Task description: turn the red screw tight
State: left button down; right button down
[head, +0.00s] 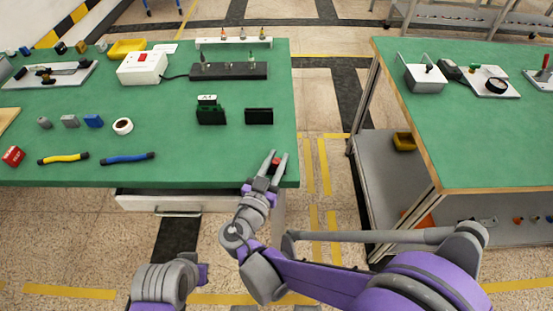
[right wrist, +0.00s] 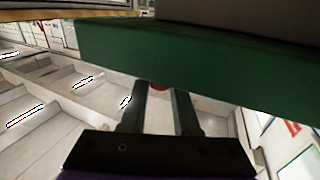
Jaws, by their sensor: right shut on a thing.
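The red screw (head: 276,161) is a small red piece at the right end of the left green table, near its front corner. My right gripper (head: 279,154) is at that corner with its two fingers on either side of the screw, shut on it. In the right wrist view, a bit of the red screw (right wrist: 159,86) shows between the fingers (right wrist: 162,92), just under a green edge. The fingertips and most of the screw are hidden there. Part of my left arm shows at the bottom of the head view, but its gripper fingers do not.
The left green table (head: 200,165) holds yellow and blue tools (head: 128,158), a tape roll (head: 122,126), black blocks (head: 258,116) and a white box (head: 142,67). A drawer (head: 160,203) is under its front. A second green table (head: 480,140) stands right, across a floor gap.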

jog(key=m+g+h+p, duration=0.1)
jog(key=m+g+h, duration=0.1)
jog(key=h, duration=0.1)
jog(key=shift+r+m+h, duration=0.1)
jog(key=shift+m+h, duration=0.3)
jog(key=shift+m+g+h+p, duration=0.75)
jog(key=shift+m+g+h, duration=1.05)
jog(key=shift+g+h, duration=0.2)
jog(key=c, duration=0.6)
grip_release()
jog(key=shift+c, duration=0.2)
